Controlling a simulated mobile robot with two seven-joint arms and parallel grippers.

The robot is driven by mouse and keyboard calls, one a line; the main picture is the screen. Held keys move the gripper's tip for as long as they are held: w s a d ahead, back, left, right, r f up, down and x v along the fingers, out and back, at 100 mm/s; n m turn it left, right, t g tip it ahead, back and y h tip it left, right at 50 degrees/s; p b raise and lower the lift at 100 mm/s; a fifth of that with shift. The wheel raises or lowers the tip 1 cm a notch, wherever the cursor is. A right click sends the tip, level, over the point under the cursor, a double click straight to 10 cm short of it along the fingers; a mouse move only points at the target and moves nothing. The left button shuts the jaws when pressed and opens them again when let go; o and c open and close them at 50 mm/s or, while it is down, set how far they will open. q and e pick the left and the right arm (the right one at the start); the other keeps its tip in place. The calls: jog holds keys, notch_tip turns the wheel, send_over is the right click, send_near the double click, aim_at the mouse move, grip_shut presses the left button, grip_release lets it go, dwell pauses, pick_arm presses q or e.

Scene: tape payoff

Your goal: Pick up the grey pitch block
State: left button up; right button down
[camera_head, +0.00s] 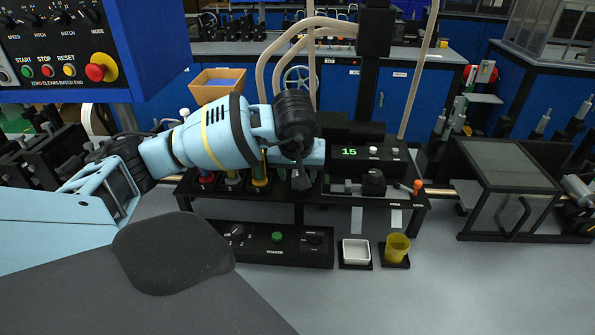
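My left arm reaches in from the left across the front of the black machine (372,154) with the green "15" display. My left gripper (301,181) points down at the machine's left part; its fingers are small and dark, and I cannot tell whether they are open or shut. I cannot make out the grey pitch block with certainty; my arm and gripper cover part of the machine. My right gripper is not in view.
A black control box (277,243) with a green button stands in front of the machine. A white tray (355,251) and a yellow cup (397,248) stand to its right. A dark-framed clear case (512,190) is at right. The grey surface in front is clear.

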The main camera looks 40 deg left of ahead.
pick_arm(q)
jog(key=shift+c, duration=0.4)
grip_shut()
jog(key=shift+w+r, duration=0.1)
jog(key=shift+r, duration=0.7)
jog(key=shift+v, duration=1.1)
jog(key=s+d+r, duration=0.1)
jog(key=s+d, duration=0.8)
jog(key=s, duration=0.3)
jog(key=shift+d+r, duration=0.2)
